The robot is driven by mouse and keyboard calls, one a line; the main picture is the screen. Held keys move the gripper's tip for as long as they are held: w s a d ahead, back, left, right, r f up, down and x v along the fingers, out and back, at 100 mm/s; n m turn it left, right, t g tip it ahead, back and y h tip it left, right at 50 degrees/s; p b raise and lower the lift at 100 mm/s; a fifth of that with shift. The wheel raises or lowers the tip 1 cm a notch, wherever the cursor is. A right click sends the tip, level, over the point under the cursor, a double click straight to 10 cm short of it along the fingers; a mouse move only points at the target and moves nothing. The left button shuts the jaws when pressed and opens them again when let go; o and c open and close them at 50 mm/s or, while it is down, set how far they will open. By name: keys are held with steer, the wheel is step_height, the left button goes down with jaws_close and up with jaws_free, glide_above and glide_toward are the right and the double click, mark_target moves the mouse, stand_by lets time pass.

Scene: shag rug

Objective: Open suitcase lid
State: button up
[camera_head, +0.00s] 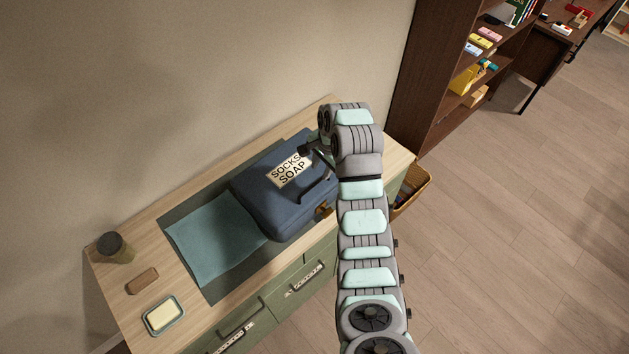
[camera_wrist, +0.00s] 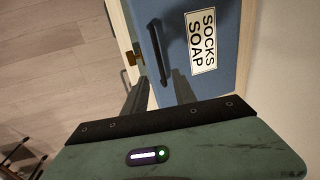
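The blue suitcase (camera_head: 265,205) lies flat and closed on a wooden-topped dresser, with a white "SOCKS SOAP" label on its lid. Its dark handle (camera_head: 319,189) and a brass latch (camera_head: 323,211) are on the front side. In the wrist view the suitcase (camera_wrist: 220,83) fills the upper right, with the handle (camera_wrist: 159,50) and latch (camera_wrist: 134,58) at its left edge. My gripper (camera_head: 312,152) is over the suitcase's right end, partly hidden by my arm. In the wrist view my gripper (camera_wrist: 154,85) has its dark fingers apart, empty, near the suitcase edge; contact cannot be told.
A teal cloth (camera_head: 215,240) lies left of the suitcase on a dark mat. A dark-lidded jar (camera_head: 115,248), a brown block (camera_head: 142,281) and a soap dish (camera_head: 177,327) stand farther left. The wall is behind; a basket (camera_head: 413,190) and bookshelf (camera_head: 425,70) are at right.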

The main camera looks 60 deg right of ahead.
mark_target(316, 182)
steer(key=f, duration=0.2)
steer(key=w+f+p, duration=0.1)
steer(key=f, duration=0.4)
steer(key=shift+w+d+f+p, duration=0.2)
steer(key=shift+w+f+p, duration=0.05)
steer(key=shift+f+p, duration=0.1)
steer(key=shift+r, duration=0.1)
jaws_close()
stand_by(1.0)
